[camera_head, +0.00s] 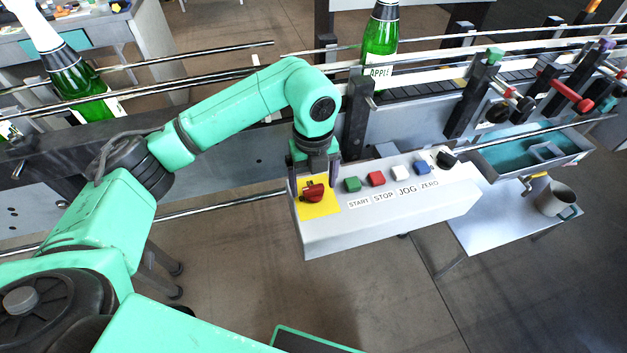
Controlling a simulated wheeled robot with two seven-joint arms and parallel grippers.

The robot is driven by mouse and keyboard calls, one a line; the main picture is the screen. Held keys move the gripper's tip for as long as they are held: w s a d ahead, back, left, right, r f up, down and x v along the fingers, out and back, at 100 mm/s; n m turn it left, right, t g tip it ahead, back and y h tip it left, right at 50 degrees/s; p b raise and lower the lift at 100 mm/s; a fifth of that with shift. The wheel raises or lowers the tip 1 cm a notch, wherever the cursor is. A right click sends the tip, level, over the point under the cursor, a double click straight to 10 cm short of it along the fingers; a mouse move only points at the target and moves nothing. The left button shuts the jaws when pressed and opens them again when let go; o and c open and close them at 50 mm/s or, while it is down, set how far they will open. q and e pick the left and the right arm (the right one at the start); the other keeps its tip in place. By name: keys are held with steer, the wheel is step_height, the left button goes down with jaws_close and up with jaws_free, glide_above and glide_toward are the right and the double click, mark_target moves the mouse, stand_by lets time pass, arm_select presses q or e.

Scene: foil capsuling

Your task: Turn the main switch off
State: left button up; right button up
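The main switch (314,192) is a red rotary knob on a yellow plate (319,210) at the left end of a light grey control box (390,222). My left gripper (316,178) points down just above and behind the knob. Its fingers look apart, with one dark finger showing clearly on the right side. The gripper partly hides the back of the yellow plate. I cannot tell whether a finger touches the knob. My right gripper is out of view.
A conveyor with rails and green bottles (380,42) runs behind. A mug (556,199) stands on a side table.

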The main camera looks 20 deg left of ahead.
mark_target(313, 186)
arm_select(q)
step_height(313, 186, up, 14)
steer(key=shift+r, duration=0.25)
stand_by(0.4)
